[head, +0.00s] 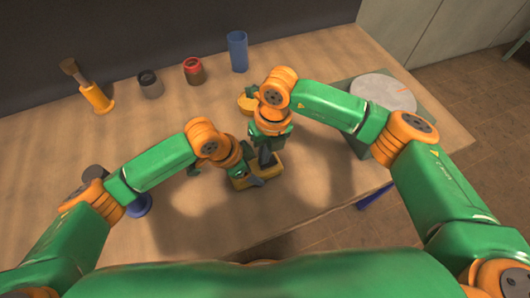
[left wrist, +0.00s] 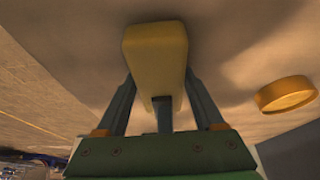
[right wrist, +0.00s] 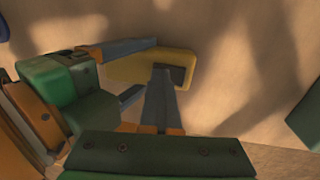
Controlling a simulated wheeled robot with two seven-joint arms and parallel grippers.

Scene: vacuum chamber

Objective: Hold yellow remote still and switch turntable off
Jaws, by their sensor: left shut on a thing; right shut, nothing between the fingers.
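The yellow remote (head: 266,169) lies on the table near its front edge. My left gripper (head: 250,181) is shut on it; in the left wrist view a finger lies on each side of the remote (left wrist: 155,45). My right gripper (head: 266,160) is shut and empty, pointing down at the remote. In the right wrist view its closed fingertips (right wrist: 160,72) are beside a dark patch on the remote (right wrist: 135,66); I cannot tell whether they touch it. The turntable (head: 383,93), a pale disc with an orange mark on a green base, stands at the right, partly hidden by my right arm.
A blue cup (head: 237,52), a red jar (head: 193,71), a dark jar (head: 150,84) and a yellow holder with a brush (head: 96,97) stand along the back. A round yellow thing (head: 246,103) is behind my right gripper. A blue object (head: 375,196) is by the front edge.

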